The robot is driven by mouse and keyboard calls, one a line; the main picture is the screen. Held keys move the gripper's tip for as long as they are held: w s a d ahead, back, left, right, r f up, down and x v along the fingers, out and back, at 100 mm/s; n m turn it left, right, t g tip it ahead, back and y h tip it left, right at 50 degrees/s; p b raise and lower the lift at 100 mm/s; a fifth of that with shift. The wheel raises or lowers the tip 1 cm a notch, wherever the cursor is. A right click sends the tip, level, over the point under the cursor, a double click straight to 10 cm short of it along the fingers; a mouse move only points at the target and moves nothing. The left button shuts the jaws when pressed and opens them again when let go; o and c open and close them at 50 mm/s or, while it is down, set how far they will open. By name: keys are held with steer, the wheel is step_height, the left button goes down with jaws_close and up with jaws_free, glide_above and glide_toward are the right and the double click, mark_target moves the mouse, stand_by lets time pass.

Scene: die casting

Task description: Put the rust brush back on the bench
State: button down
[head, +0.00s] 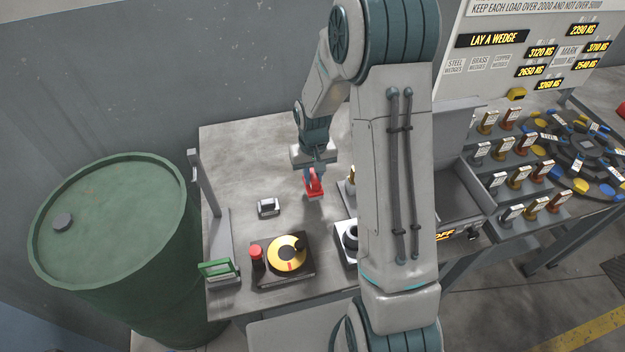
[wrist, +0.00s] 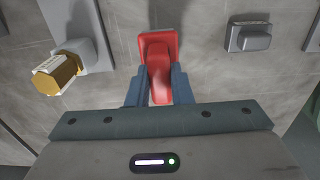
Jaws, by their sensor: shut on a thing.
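The rust brush, a red piece with a flared end (head: 313,184), is between the fingers of my gripper (head: 314,168) over the back middle of the grey bench (head: 245,150). In the wrist view the red brush (wrist: 158,48) is gripped between the two blue fingers (wrist: 158,88), its wider end pointing away from my palm. My gripper is shut on it. Its underside is hidden, so I cannot tell whether it touches the bench top.
A small grey block (head: 268,207) lies left of the brush. A yellow dial on a dark base (head: 284,258) and a green-handled item (head: 218,270) are at the front left. A brass hex piece (wrist: 58,74) stands close by. A green drum (head: 110,230) flanks the bench.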

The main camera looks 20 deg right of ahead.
mark_target(313, 174)
steer(key=shift+f, duration=1.4)
steer(key=shift+f, duration=0.15)
steer(key=c, duration=1.3)
jaws_free()
